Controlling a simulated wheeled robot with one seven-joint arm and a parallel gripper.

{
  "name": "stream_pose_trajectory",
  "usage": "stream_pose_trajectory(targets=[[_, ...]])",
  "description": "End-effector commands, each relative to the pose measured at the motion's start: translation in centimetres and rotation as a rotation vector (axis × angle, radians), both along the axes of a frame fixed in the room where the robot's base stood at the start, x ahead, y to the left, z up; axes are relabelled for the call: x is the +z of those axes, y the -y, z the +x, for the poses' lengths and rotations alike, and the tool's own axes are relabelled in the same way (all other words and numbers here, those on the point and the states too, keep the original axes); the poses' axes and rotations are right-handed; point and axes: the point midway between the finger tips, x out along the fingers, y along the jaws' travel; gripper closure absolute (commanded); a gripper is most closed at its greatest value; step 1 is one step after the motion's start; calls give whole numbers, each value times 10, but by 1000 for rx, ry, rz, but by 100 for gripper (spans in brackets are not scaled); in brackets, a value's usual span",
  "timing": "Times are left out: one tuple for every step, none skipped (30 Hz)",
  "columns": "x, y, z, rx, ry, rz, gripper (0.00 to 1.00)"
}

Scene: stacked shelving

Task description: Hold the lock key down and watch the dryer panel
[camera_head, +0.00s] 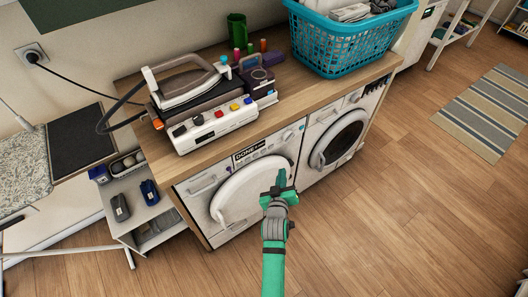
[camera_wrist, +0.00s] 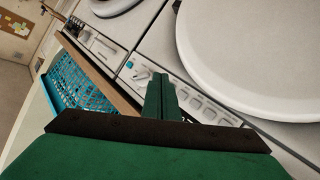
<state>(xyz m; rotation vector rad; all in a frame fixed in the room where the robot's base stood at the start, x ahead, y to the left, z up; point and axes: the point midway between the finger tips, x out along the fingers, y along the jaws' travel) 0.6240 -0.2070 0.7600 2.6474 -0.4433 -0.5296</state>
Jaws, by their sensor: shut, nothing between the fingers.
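The front-loading machine with a white round door (camera_head: 252,190) stands at the left under the wooden counter. Its control panel (camera_head: 268,144) has a dark display reading "DONE" with smaller text too small to read, a row of keys and a knob. My gripper (camera_head: 281,178) is shut and empty, in front of this machine near the right side of its door. In the wrist view, my closed green fingers (camera_wrist: 161,82) overlap the panel strip with its pale keys (camera_wrist: 197,103). They hide part of the keys and display. I cannot tell which key is the lock key, or whether the fingertips touch one.
A second machine with a dark glass door (camera_head: 344,138) stands to the right. On the counter are an iron station (camera_head: 205,105) and a teal laundry basket (camera_head: 345,45). A small shelf (camera_head: 148,215) stands left. Open wooden floor lies in front and right.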

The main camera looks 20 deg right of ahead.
Motion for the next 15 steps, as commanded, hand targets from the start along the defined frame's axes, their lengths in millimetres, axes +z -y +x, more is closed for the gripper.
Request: stream_pose_trajectory(targets=[[0,0,0,0,0,0,100],[0,-1,1,0,0,0,100],[0,-1,2,1,1,0,100],[0,-1,3,1,1,0,100],[0,-2,4,1,1,0,100],[0,-3,7,1,1,0,100],[0,-4,9,1,1,0,100],[0,-5,12,1,1,0,100],[1,-6,16,2,1,0,100],[1,-7,19,2,1,-1,100],[0,-8,22,2,0,-1,100],[0,-11,27,2,0,1,100],[1,-12,31,2,1,-1,100],[1,-13,35,2,1,0,100],[0,-15,39,2,0,-1,100]])
